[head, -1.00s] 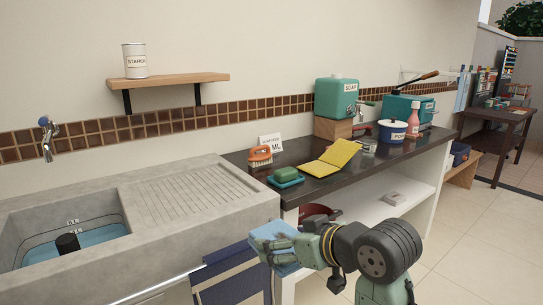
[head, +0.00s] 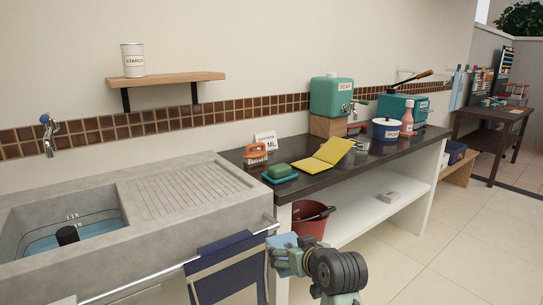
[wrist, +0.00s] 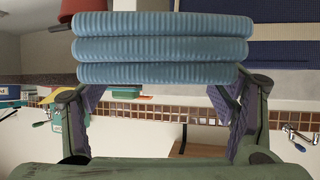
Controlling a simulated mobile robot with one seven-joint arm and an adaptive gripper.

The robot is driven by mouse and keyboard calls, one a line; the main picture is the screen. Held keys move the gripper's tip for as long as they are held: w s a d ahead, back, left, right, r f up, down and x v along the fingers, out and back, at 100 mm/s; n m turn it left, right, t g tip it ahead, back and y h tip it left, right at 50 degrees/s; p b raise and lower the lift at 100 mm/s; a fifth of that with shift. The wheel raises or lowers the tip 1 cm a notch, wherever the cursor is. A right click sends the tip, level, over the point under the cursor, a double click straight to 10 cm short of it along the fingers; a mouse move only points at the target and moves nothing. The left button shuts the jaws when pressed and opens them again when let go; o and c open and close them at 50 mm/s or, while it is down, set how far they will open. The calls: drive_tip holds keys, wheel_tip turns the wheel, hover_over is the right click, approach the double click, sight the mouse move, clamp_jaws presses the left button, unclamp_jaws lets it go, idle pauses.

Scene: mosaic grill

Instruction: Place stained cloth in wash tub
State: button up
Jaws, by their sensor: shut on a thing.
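A folded light-blue ribbed cloth (wrist: 162,48) is held between the two fingers of my gripper (wrist: 160,85) in the wrist view; no stain shows on the visible side. In the head view my gripper (head: 291,262), with the cloth (head: 277,250) partly hidden by it, is low in front of the counter, right of the grey sink. The wash tub is not clearly marked; the stone sink basin (head: 22,217) at the left holds blue water and a dark cylinder, apart from my gripper.
A rail (head: 160,282) with a dark blue towel (head: 228,272) runs along the sink front. A red bucket (head: 310,224) stands under the dark counter (head: 345,180). A sponge dish (head: 281,179), brush (head: 256,153) and yellow cloth (head: 327,154) lie on the counter. Floor is clear at right.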

wheel_tip(320, 180, down, 28)
drive_tip(key=a+m+h, duration=0.1)
drive_tip(key=m+h, duration=0.3)
drive_tip(key=s+a+f, duration=0.4)
drive_tip(key=s+f, duration=0.1)
drive_tip(key=f, duration=0.5)
drive_tip(key=shift+f+t, duration=0.25)
drive_tip(key=shift+t, duration=0.15)
